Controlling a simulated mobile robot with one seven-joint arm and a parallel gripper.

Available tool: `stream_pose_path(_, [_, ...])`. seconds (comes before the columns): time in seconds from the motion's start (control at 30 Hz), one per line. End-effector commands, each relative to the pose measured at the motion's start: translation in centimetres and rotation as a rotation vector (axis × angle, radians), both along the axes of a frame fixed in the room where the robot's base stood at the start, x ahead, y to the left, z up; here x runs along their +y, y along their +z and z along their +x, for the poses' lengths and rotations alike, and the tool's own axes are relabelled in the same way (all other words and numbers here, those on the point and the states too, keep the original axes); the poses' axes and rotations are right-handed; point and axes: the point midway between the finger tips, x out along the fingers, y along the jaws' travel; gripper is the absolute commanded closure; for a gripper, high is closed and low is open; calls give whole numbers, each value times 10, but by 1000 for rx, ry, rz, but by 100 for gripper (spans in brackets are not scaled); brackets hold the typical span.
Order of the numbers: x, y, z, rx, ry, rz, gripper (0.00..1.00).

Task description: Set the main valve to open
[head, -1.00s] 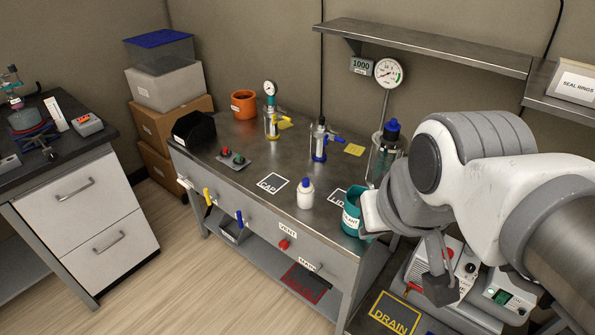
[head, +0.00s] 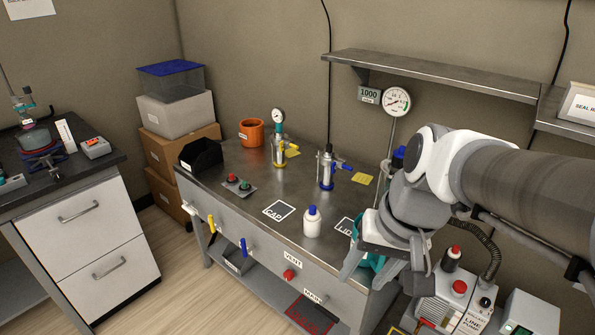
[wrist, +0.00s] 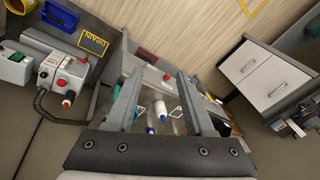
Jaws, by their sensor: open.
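The bench's front panel carries a label that seems to read MAIN (head: 313,297), low and right of the red knob (head: 290,274) under the VENT label (head: 293,258). I cannot make out the main valve's handle or its setting. My gripper (head: 382,278) is open and empty, in front of the bench's right end, right of the MAIN label and above it in the picture. It partly covers a teal mug (head: 369,262). In the wrist view my gripper (wrist: 160,76) shows two spread fingers, with a white bottle (wrist: 160,108) visible between them.
A yellow lever (head: 212,224) and a blue lever (head: 244,246) stick out of the front panel. The white bottle (head: 312,222) stands on the bench top. A pump box (head: 460,310) stands at lower right. Floor left of the bench is clear.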

Motion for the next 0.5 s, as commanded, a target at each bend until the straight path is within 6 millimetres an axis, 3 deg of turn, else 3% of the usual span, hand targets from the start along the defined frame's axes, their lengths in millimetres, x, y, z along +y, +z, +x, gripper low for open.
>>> stream_pose_path(0.03, [-1,-20,6,55,-35,43,47])
stream_pose_path(0.5, [-14,-131,53,413,-323,470,47])
